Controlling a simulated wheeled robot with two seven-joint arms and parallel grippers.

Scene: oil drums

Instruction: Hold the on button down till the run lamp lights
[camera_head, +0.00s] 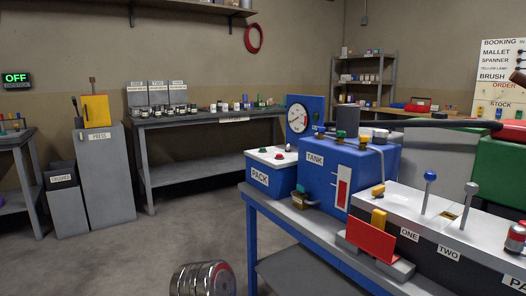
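A blue box labelled PACK (260,178) stands on the left end of the blue-legged bench, with a pale top. On that top are a small green button (263,150) and a red button (279,156). A small dark green dome (291,148) sits behind them; I cannot tell whether it is the run lamp, and it does not look lit. No label reading on or run can be made out. A sign on the left wall shows OFF (16,78) in green. Neither of my grippers is in view.
A blue TANK box (318,180) with a gauge (297,118) adjoins PACK on its right. Right of it are a red plate (370,238) and levers (427,190) labelled ONE and TWO. A grey PRESS cabinet (105,175) stands left.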

